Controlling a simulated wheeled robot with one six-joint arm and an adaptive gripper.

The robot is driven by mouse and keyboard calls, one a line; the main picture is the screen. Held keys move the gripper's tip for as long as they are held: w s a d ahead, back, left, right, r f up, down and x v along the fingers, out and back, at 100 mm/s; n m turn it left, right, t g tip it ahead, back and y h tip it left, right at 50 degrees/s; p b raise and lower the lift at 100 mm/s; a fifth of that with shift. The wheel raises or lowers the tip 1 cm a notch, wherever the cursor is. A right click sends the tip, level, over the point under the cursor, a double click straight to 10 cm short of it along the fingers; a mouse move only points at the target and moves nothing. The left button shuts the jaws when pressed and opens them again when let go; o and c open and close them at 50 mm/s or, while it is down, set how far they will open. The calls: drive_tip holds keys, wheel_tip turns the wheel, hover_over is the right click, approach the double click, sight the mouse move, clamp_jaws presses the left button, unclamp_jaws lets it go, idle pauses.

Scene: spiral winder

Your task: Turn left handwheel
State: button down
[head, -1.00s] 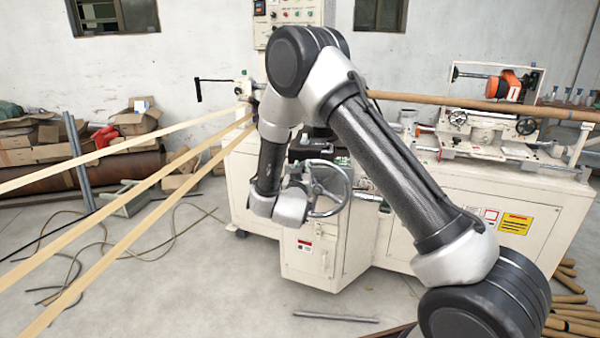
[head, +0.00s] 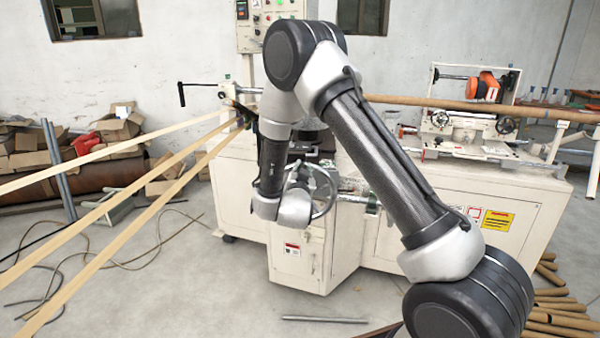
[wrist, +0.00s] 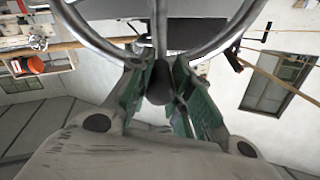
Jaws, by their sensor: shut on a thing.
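The left handwheel is a grey metal wheel on the front of the cream machine. In the head view its right rim (head: 334,190) shows, while my arm covers its left part. In the wrist view its rim (wrist: 95,38) curves across the top, with a spoke running down the middle. My gripper (wrist: 160,88) has its green-padded fingers shut around a dark, rounded part of the handwheel. I cannot tell whether this part is a knob or a spoke end.
A cream cabinet (head: 298,262) stands below the wheel. Wooden strips (head: 110,210) run in from the left. A metal bar (head: 325,319) lies on the floor in front. Cardboard tubes (head: 550,300) lie at the lower right.

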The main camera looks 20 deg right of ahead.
drive_tip(key=c, duration=1.3)
unclamp_jaws()
drive_tip(key=v, duration=1.2)
drive_tip(key=shift+f, duration=0.1)
